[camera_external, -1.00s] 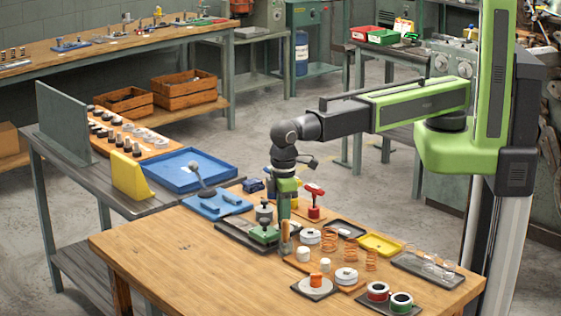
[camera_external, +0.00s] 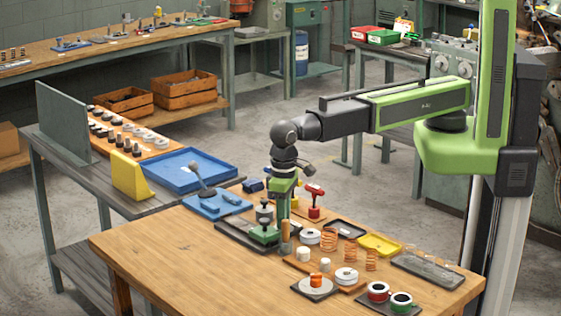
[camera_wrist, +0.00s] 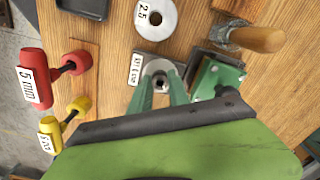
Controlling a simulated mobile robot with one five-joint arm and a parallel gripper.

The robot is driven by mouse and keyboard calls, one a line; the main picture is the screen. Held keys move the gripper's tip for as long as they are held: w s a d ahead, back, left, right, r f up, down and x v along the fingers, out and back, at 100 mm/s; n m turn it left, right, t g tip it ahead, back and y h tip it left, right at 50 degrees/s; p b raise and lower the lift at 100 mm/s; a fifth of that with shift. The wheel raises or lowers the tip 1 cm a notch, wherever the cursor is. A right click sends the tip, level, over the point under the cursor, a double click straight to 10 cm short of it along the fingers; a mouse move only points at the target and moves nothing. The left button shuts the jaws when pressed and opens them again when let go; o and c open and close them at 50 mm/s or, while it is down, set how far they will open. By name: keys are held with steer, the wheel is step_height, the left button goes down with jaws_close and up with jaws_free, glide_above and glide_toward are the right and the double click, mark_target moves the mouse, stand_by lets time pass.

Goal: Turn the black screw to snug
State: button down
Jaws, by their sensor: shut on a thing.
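My gripper (camera_wrist: 161,88) points straight down, its green fingers closed on a small dark screw head (camera_wrist: 160,82) in the wrist view. The screw sits within a grey round collar on a dark block with a white label. Most of the screw is hidden between the fingertips. In the external view my gripper (camera_external: 284,232) is low over the wooden bench, beside a green block with a black knob (camera_external: 264,229). The screw itself is hidden in that view.
A wooden handle (camera_wrist: 258,39) and a green block (camera_wrist: 215,77) stand close to the fingers. The bench's front left is clear.

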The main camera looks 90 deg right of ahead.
stand_by(0.4)
steer(key=c, duration=1.2)
jaws_free()
steer(key=shift+c, duration=0.2)
step_height(320, 180, up, 17)
steer(key=p, duration=1.7)
steer(key=shift+r, duration=0.2)
